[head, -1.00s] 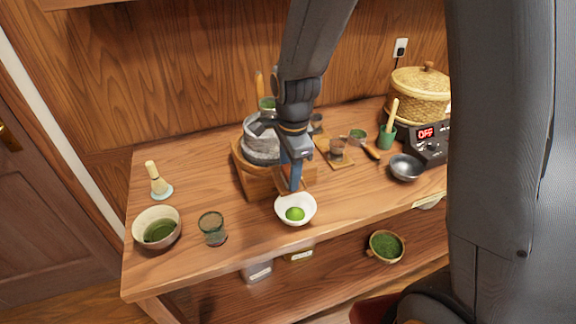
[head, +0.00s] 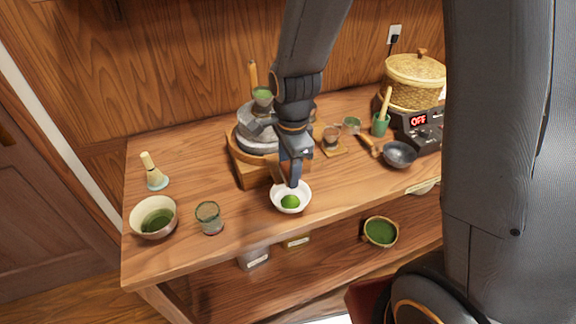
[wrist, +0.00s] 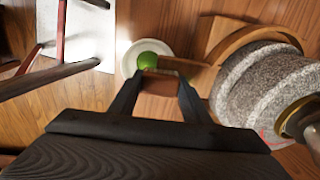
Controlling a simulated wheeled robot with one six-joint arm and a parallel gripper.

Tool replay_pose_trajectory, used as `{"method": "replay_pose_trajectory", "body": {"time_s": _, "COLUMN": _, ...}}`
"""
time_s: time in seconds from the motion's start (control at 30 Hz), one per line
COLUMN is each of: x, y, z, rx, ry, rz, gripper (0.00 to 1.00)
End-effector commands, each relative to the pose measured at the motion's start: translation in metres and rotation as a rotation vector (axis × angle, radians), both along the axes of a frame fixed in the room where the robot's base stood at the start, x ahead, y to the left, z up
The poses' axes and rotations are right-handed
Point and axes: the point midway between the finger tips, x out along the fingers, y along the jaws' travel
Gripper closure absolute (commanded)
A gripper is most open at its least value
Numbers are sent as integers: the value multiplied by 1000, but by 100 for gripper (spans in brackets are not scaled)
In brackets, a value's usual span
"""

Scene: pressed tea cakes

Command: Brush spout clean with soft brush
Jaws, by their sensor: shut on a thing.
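The grey stone mill (head: 258,140) sits on a wooden base (head: 248,172) at the middle of the table. Its wooden spout (wrist: 190,67) points to a white bowl (head: 277,203) with green powder (head: 290,202). The bowl also shows in the wrist view (wrist: 130,60). My gripper (head: 293,182) points down at the spout end, just over the bowl's far side. In the wrist view my gripper (wrist: 160,80) is shut on a small brown piece, likely the brush (wrist: 157,74). Its bristles are not clear, and I cannot tell whether it touches the spout.
A tea bowl (head: 153,218), a glass (head: 209,218) and a whisk (head: 153,172) stand at left. At right are a dark bowl (head: 399,155), a green cup (head: 380,124) and a steamer basket (head: 414,82) on a heater reading OFF.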

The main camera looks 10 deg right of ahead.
Motion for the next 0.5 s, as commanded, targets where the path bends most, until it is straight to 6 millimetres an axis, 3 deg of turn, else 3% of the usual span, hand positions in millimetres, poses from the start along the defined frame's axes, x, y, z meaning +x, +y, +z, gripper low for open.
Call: {"method": "replay_pose_trajectory", "body": {"time_s": 0.5, "x": -26, "y": -5, "z": 41, "rx": 1, "ry": -6, "rz": 0, "gripper": 75}}
